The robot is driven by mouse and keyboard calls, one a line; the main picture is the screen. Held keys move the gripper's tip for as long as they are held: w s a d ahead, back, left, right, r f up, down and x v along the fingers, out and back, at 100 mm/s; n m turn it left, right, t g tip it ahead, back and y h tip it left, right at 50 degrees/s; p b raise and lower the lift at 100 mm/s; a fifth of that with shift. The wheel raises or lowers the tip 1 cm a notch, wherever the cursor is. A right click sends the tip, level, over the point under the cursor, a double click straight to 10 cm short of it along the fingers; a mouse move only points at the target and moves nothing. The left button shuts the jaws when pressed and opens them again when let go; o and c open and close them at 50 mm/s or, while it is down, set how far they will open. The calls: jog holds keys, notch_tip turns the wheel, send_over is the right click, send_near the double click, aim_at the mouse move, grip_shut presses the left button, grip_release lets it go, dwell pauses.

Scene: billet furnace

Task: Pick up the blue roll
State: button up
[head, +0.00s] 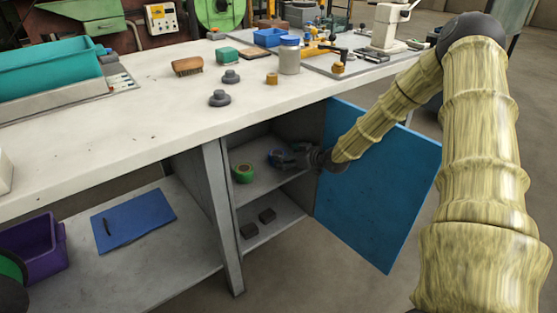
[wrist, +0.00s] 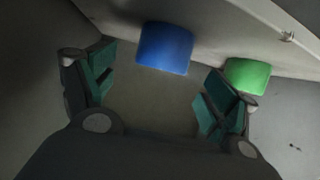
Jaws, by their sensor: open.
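The blue roll (wrist: 164,48) stands on the upper shelf inside the open cabinet. In the wrist view it is ahead of my gripper (wrist: 155,95), near the top middle, and no finger touches it. My gripper is open, with its teal-padded fingers spread wide and nothing between them. In the head view my gripper (head: 284,158) reaches into the cabinet from the right and partly hides the blue roll (head: 274,156). A green roll (head: 243,173) stands on the same shelf to the left. In the wrist view the green roll (wrist: 247,75) is right of the blue one, near my right finger.
The blue cabinet door (head: 378,185) stands open to the right, under my arm. The workbench top (head: 120,125) is close above the shelf.

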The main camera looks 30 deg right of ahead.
aim_at(278, 153)
jog(key=shift+b+x, duration=0.95)
jog(key=shift+x, duration=1.6)
jog(key=c, duration=1.2)
